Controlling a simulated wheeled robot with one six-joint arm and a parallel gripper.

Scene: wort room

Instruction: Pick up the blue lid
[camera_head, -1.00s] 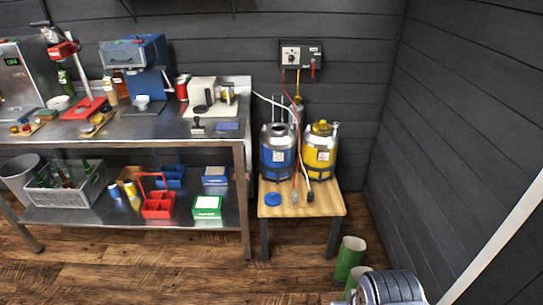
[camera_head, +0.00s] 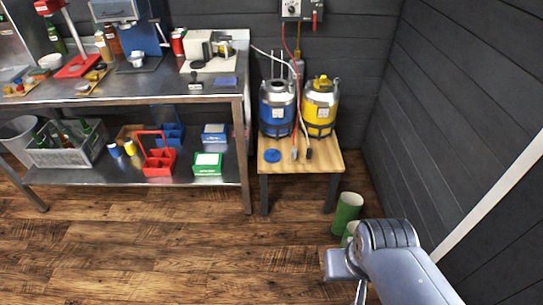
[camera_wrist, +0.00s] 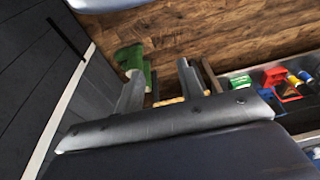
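The blue lid (camera_head: 273,156) is a flat round disc. It lies at the front left of the small wooden table (camera_head: 325,160), in front of the blue keg (camera_head: 277,108). My gripper (camera_wrist: 158,68) shows in the wrist view with its two fingers apart and nothing held between them. In the head view my arm is at the lower right, below and to the right of the table, well apart from the lid; its fingertips are not clear there. I cannot make out the lid in the wrist view.
A yellow keg (camera_head: 320,106) stands beside the blue one, with hoses and connectors hanging in front. A steel bench (camera_head: 120,102) is at left. Open floor lies in front.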

